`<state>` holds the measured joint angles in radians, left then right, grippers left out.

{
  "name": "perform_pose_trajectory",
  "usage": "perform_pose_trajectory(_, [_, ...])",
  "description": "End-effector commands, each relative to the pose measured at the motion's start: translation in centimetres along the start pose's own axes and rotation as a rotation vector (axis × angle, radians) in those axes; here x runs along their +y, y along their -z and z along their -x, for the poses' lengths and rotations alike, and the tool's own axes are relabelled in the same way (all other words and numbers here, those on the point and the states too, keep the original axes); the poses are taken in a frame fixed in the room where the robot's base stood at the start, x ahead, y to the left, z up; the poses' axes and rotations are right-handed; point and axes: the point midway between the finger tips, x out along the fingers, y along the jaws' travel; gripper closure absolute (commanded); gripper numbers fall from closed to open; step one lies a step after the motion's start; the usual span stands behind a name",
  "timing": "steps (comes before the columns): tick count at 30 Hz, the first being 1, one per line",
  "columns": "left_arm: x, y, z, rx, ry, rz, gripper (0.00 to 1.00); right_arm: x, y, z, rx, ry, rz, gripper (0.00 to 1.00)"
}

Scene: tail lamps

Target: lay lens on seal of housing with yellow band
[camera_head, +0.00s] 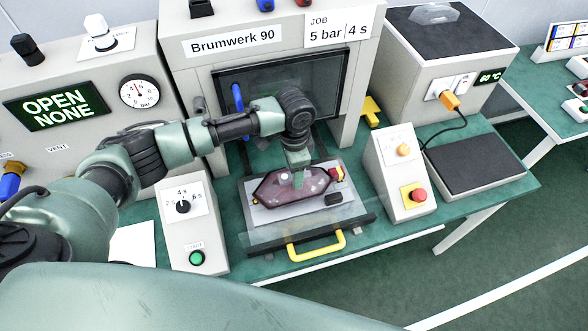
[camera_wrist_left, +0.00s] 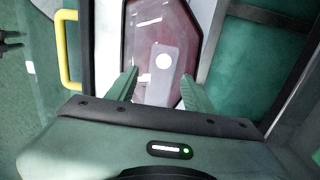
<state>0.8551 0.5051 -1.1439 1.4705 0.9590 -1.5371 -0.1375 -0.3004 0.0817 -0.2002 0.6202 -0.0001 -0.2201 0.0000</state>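A dark red, glossy, elongated lens-shaped part (camera_head: 292,198) lies on the light plate of the pulled-out tray (camera_head: 258,216). It fills the middle of the left wrist view (camera_wrist_left: 172,25), with a pale round spot on it. A yellow and red piece (camera_head: 337,174) sits at the plate's right end; I cannot tell whether it is the yellow band. My left gripper (camera_head: 297,178) points down over the red part. In the left wrist view its fingers (camera_wrist_left: 160,82) stand apart, and I see no clear contact. Any seal under the red part is hidden. My right gripper is not in view.
The tray has a yellow handle (camera_head: 316,246) at the front, below the press opening (camera_head: 290,80). Control boxes stand left (camera_head: 193,222) and right (camera_head: 399,170). A clear lens (camera_head: 434,14) lies on the heater box at the right. A dark pad (camera_head: 474,164) is at the right.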

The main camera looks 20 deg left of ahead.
Motion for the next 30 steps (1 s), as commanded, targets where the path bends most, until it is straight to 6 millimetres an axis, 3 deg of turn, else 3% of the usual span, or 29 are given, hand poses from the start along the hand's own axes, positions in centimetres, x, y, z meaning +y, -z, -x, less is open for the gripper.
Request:
perform_pose_trajectory(11, [0.0,0.0,0.3,0.001,0.0,0.0,0.44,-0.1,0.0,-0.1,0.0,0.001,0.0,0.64])
perform_pose_trajectory(24, [-0.1,0.0,6.7,0.001,0.001,0.001,0.44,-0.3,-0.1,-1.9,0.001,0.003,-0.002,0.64])
perform_pose_trajectory(30, [0.0,0.0,7.9,0.0,0.0,0.0,0.44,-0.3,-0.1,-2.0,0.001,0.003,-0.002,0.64])
